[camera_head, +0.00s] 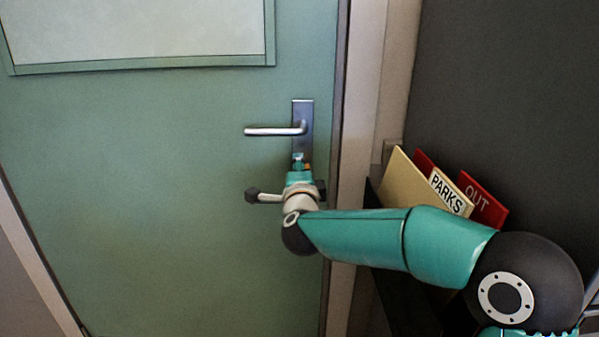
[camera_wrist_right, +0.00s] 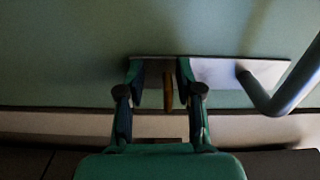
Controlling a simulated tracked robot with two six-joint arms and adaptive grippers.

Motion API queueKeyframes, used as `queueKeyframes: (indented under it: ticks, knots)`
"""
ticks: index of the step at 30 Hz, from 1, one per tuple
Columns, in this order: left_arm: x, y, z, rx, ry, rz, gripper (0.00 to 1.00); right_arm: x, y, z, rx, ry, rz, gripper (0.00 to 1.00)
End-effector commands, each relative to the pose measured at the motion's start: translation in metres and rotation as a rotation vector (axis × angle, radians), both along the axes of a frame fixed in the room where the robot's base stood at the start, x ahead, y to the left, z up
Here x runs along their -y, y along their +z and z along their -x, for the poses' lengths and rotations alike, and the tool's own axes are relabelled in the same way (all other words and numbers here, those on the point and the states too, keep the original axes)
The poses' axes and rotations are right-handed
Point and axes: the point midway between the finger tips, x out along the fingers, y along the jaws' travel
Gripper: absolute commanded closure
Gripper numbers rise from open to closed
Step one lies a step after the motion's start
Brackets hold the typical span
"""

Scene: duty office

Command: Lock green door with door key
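The green door (camera_head: 160,180) fills much of the head view and looks shut in its frame. Its metal lock plate (camera_head: 303,112) carries a silver lever handle (camera_head: 272,131); the plate also shows in the right wrist view (camera_wrist_right: 215,70). My right gripper (camera_head: 299,160) is at the lower end of the plate, below the handle. In the right wrist view the fingers (camera_wrist_right: 160,85) stand apart on either side of a thin brass-coloured piece, apparently the door key (camera_wrist_right: 168,92), with gaps beside it. The key seems to be at the plate; its tip is hidden. My left gripper is not in view.
The door's left side is clear.

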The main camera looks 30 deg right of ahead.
Motion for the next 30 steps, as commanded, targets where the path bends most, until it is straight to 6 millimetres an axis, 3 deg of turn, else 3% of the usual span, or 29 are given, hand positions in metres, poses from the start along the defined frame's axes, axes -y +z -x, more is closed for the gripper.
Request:
queueKeyframes:
  ticks: [24,30]
  knots:
    - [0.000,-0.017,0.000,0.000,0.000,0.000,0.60,-0.025,0.018,0.088,0.024,-0.011,-0.004,0.65]
    - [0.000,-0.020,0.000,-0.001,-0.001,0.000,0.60,-0.034,0.010,0.086,0.009,-0.007,-0.004,0.65]
